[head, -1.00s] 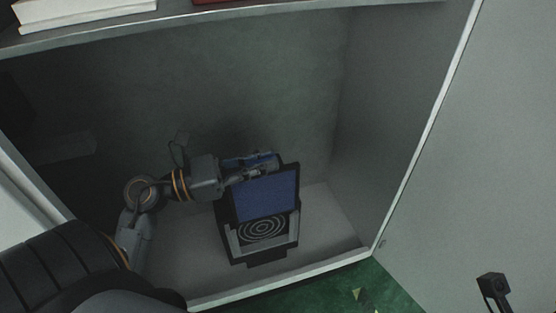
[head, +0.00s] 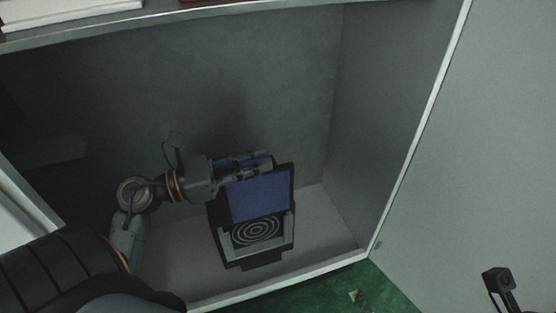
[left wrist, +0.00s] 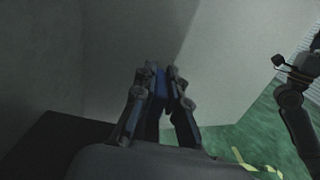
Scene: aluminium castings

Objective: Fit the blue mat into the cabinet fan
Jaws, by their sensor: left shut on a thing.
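The blue mat (head: 260,194) is a flat blue panel in a dark frame, held over the rear part of the cabinet fan. The cabinet fan (head: 256,231) is a dark box with a grille of pale rings, on the cabinet floor. My left gripper (head: 268,160) is shut on the mat's upper edge. In the left wrist view the fingers (left wrist: 156,75) pinch a thin blue strip of the mat (left wrist: 160,84). Whether the mat touches the fan is unclear.
The fan stands inside an open grey cabinet, on its floor (head: 325,222). The cabinet's front lip (head: 300,287) lies before it. A shelf (head: 210,18) with white books (head: 70,12) is above. The open door (head: 480,150) is at right, over a green floor (head: 385,292).

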